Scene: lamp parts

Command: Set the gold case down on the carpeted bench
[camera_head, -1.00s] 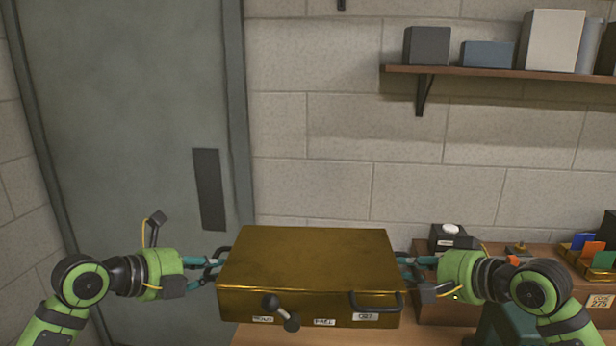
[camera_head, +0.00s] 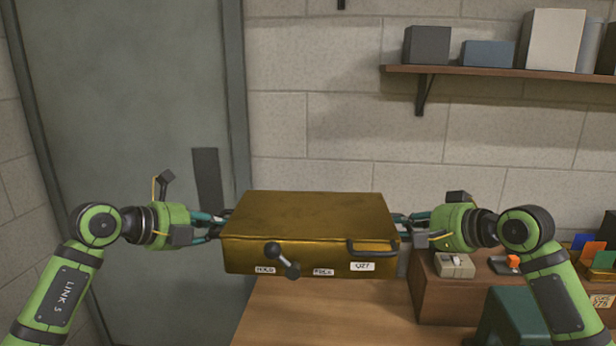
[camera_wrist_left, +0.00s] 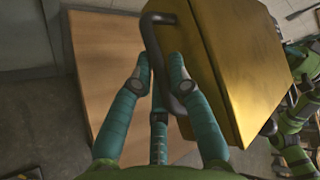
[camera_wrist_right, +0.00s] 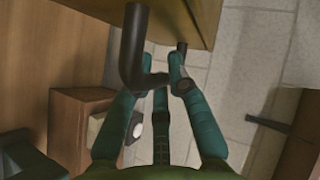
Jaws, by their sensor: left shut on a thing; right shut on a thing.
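The gold case (camera_head: 310,218) hangs level in the air in the middle of the head view. Its front carries a dark lever, a dark handle and several white labels. My left gripper (camera_head: 220,224) is shut on the dark handle at the case's left end; this handle shows in the left wrist view (camera_wrist_left: 160,60). My right gripper (camera_head: 400,226) is shut on the handle at the right end, seen in the right wrist view (camera_wrist_right: 130,50). A bare wooden tabletop (camera_head: 320,315) lies below the case. I see no carpeted surface.
A raised wooden block (camera_head: 445,300) on the right carries a small beige switch box (camera_head: 455,265) and an orange-topped part (camera_head: 510,263). A green object (camera_head: 500,320) stands in front of it. A wall shelf (camera_head: 500,72) holds boxes. A grey door (camera_head: 120,120) is at left.

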